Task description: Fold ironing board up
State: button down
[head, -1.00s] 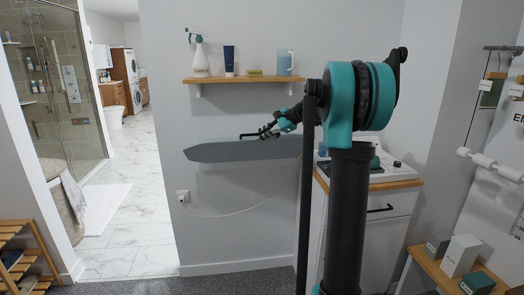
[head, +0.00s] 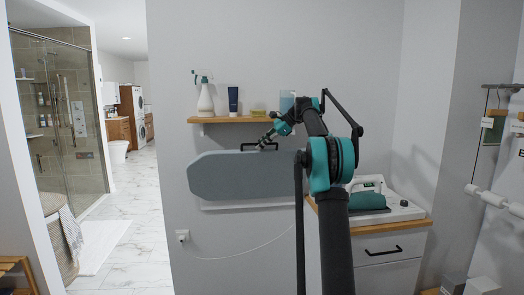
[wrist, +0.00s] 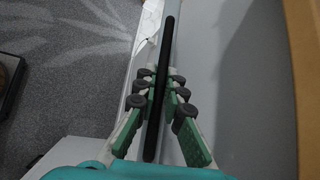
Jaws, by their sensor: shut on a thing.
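The ironing board (head: 235,177) is a grey-blue panel on the wall below the shelf. It is tilted, with its broad face toward me and its pointed end at the left. A black bar handle (head: 249,147) sits at its top edge. My gripper (head: 268,142) is at the right part of this handle. In the wrist view the dark handle (wrist: 165,60) runs between the green fingers of my gripper (wrist: 167,88), which are shut on it. The grey board surface (wrist: 245,90) shows to the right there. My arm hides the board's right end in the head view.
A wooden shelf (head: 233,119) above holds a spray bottle (head: 205,97), a dark tube (head: 233,99) and other items. A white cabinet (head: 375,262) with an iron (head: 367,194) on top stands at the right. A cord hangs from the outlet (head: 182,236).

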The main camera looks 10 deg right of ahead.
jog(key=shift+w+r, duration=0.2)
jog(key=shift+w, duration=0.35)
jog(key=c, duration=1.6)
grip_release()
jog(key=shift+d, duration=0.1)
jog(key=v, duration=0.7)
jog(key=shift+r, duration=0.2)
jog(key=shift+s+d, duration=0.1)
